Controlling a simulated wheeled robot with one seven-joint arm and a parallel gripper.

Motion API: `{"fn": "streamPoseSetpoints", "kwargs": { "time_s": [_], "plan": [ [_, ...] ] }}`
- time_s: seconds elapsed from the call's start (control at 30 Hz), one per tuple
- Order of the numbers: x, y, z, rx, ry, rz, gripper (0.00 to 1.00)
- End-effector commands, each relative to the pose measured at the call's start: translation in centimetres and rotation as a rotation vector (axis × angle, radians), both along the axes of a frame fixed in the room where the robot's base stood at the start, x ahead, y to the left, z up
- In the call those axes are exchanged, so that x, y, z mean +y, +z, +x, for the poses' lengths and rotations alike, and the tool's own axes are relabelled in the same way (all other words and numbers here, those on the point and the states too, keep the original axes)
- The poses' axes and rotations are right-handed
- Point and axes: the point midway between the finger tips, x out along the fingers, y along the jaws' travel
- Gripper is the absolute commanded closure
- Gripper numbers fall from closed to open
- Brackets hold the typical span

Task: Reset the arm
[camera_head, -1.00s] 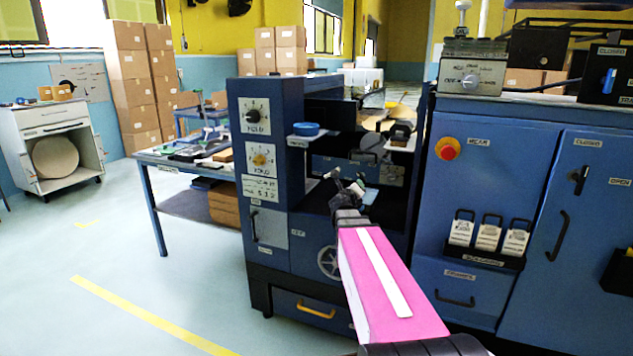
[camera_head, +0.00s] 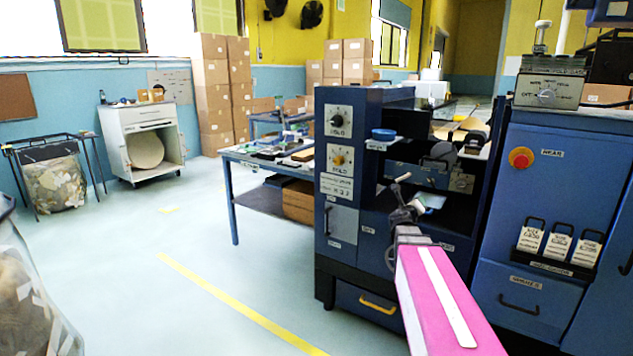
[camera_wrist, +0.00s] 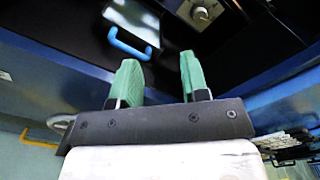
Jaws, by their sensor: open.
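My arm, with a pink link, reaches forward from the bottom right of the head view. My gripper (camera_head: 404,208) is in front of the blue machine (camera_head: 338,275), near its dark recess. In the wrist view my gripper (camera_wrist: 158,82) shows two green-padded fingers apart, with nothing between them. Beyond the fingertips is a dark surface with a blue handle (camera_wrist: 130,45). A dial (camera_wrist: 200,14) shows at the top. From these views I cannot tell whether the fingers touch the machine.
A blue cabinet (camera_head: 530,290) with a red button (camera_head: 521,157) stands right of the machine. A blue worktable (camera_head: 262,162) is to its left. The floor at left centre is clear.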

Motion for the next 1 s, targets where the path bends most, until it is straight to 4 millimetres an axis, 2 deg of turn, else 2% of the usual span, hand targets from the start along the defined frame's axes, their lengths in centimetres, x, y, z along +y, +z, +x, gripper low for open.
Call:
{"fn": "streamPoseSetpoints", "kwargs": {
  "time_s": [0.07,0.27,0.57,0.77,0.87,1.0],
  "plan": [
    [0.0,0.0,0.0,0.000,0.000,0.000,0.58],
    [0.0,-1.2,-0.8,-0.060,-0.039,0.150,0.58],
    [0.0,-3.9,-2.8,-0.197,-0.145,0.479,0.58],
    [0.3,-7.3,-5.2,-0.347,-0.291,0.821,0.58],
    [1.0,-9.9,-7.0,-0.458,-0.421,1.057,0.58],
    [2.8,-14.6,-10.5,-0.657,-0.696,1.423,0.58]
  ]
}}
